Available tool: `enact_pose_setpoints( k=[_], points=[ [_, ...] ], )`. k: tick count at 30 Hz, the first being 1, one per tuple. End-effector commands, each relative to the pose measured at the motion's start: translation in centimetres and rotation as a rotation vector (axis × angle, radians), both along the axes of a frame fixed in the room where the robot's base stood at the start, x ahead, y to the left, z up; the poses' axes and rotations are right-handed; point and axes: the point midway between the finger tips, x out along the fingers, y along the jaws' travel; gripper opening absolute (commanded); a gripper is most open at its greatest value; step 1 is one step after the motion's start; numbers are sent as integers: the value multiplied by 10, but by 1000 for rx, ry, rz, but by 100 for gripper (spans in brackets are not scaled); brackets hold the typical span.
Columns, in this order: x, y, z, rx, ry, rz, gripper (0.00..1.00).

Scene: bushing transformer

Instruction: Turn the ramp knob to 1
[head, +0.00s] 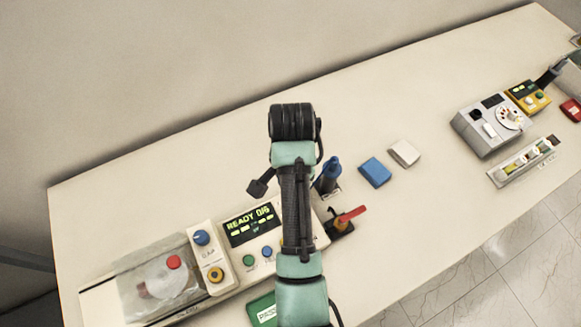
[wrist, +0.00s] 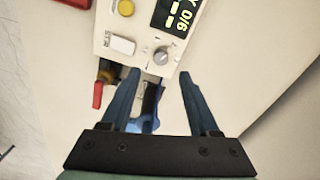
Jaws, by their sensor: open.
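A control box with a lit display reading READY 0/6 (head: 252,225) stands on the table and is partly covered by my arm in the head view. In the wrist view its panel (wrist: 140,25) carries a round grey knob (wrist: 161,56) with small marks around it; the label and setting are too small to read. I cannot tell for sure that this is the ramp knob. My gripper (wrist: 159,77) is open and empty, its fingertips spread to either side below the grey knob, not touching it. The gripper's fingers are hidden in the head view.
A white switch (wrist: 122,45) and a yellow button (wrist: 126,8) share the panel. A red-handled lever (head: 350,214) and a dark blue upright tool (head: 328,175) stand close to the box. A blue knob (head: 202,238) is on the left unit.

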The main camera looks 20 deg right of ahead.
Motion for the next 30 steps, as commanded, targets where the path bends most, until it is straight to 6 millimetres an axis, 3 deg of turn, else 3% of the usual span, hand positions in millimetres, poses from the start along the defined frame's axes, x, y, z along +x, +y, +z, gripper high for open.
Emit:
enact_pose_setpoints(
  k=[9, 15, 23, 24, 30],
  points=[
    [-1, 0, -56, 1, 2, 1, 62],
    [0, 0, -70, 1, 0, 1, 62],
    [0, 0, -71, 0, -2, 1, 62],
    [0, 0, -71, 0, -2, 1, 60],
    [0, 0, -71, 0, -2, 1, 24]
  ],
)
